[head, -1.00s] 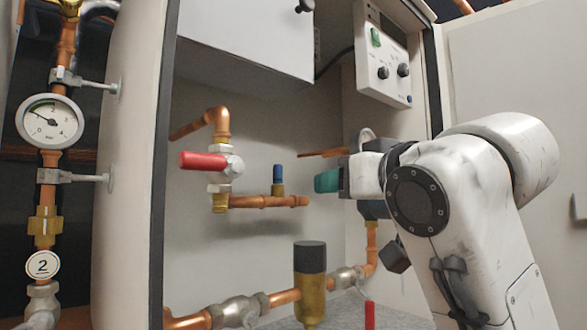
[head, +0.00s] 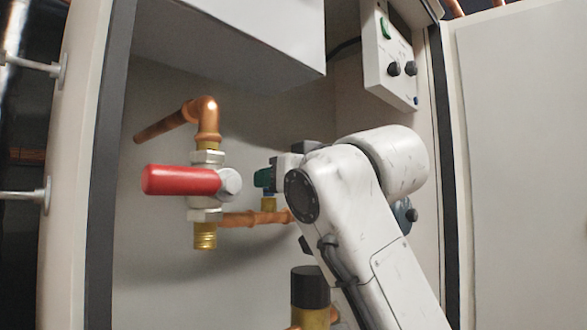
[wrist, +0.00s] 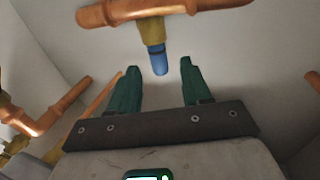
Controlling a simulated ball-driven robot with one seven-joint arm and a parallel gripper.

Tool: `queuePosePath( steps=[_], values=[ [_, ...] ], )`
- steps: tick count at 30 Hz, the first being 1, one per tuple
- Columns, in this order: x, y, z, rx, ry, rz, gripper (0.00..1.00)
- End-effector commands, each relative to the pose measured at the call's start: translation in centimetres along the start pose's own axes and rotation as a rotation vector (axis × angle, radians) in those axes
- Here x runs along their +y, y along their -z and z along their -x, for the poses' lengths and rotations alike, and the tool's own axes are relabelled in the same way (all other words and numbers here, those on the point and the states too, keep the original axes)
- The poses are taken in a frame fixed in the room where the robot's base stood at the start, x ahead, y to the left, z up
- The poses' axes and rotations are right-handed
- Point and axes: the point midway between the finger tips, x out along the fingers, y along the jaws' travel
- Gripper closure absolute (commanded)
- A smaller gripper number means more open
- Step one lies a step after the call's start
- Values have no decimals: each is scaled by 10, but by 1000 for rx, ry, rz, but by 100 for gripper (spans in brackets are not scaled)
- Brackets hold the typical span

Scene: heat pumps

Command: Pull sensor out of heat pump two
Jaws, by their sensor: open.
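The sensor (wrist: 158,60) is a small blue cylinder seated in a brass fitting (wrist: 151,30) on a copper pipe (wrist: 205,5). In the wrist view it lies between my two green fingertips, with a gap on each side. My gripper (wrist: 159,70) is open and empty. In the head view my gripper (head: 264,178) is at the sensor's place, above the brass fitting (head: 268,204), and hides most of the sensor.
A red-handled valve (head: 182,180) stands left of my gripper on the copper pipework. A black-capped brass part (head: 310,287) is below, close to my arm. A white box (head: 230,35) hangs above, and a control panel (head: 391,55) is at upper right.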

Motion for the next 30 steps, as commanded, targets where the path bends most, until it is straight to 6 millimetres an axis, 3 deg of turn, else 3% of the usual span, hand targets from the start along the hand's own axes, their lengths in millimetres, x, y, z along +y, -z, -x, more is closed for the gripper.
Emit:
queuePosePath(
  steps=[3,9,20,30],
  values=[
    [0,2,-18,-1,-1,0,52],
    [0,1,-36,-1,0,0,52],
    [0,0,-40,1,-1,0,52],
    [0,0,-40,1,-1,0,83]
  ],
)
